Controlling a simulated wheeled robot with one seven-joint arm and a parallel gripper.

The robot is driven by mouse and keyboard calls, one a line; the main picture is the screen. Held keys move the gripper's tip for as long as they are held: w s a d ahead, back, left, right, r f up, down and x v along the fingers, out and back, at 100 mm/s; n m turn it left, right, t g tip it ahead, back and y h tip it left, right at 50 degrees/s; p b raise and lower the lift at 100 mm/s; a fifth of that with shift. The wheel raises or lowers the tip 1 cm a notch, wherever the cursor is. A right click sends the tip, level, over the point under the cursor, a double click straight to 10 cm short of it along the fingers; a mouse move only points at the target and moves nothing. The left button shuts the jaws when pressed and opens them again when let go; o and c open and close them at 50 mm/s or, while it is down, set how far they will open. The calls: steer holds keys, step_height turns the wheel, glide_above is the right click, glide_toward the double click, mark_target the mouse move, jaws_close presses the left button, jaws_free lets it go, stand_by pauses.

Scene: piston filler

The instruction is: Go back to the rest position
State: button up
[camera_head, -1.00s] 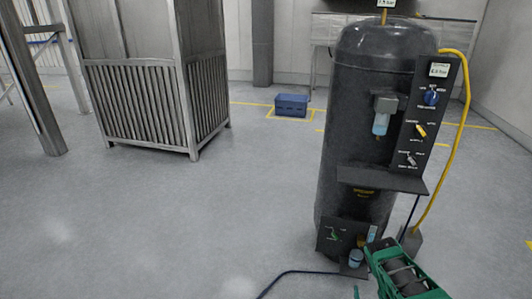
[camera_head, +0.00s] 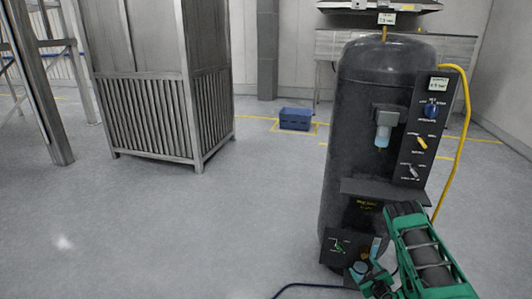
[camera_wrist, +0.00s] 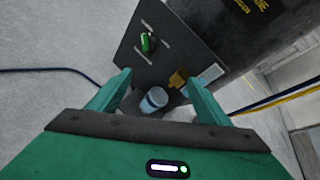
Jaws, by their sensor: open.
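My gripper (camera_wrist: 160,88) is open, with its two green fingers spread apart and nothing held. In the wrist view the fingers point at the lower front of the black tank (camera_wrist: 238,45). A light-blue cup (camera_wrist: 154,99) shows between the fingers, apart from them as far as I can see. A dark panel with a green lever (camera_wrist: 148,43) and a brass fitting (camera_wrist: 178,78) lies just beyond. In the head view my green arm comes in from the lower right, and my gripper (camera_head: 368,280) is low beside the tank (camera_head: 350,130), partly hidden.
A dark shelf (camera_head: 385,190) juts from the tank above my arm. A control panel (camera_head: 428,130) and yellow hose (camera_head: 465,110) are on its right. A dark hose (camera_head: 300,286) crosses the floor. Open floor lies left, before a slatted metal cabinet (camera_head: 150,115). A blue crate (camera_head: 295,119) stands behind.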

step_height(320, 180, up, 26)
steer(key=a+f+n+g+y, duration=0.15)
steer(key=n+g, duration=0.35)
steer(key=n, duration=0.8)
steer(key=s+d+r+n+g+h, duration=0.25)
steer(key=s+r+n+g, duration=0.4)
steer(key=s+r, duration=1.5)
steer(key=s+a+r+n+g, duration=0.1)
steer(key=s+r+n, duration=0.1)
steer(key=s, duration=1.1)
steer(key=s+a+r+n+g+y, duration=0.1)
steer(key=s+a+r+n, duration=0.1)
steer(key=s, duration=1.2)
steer(key=shift+r, duration=0.3)
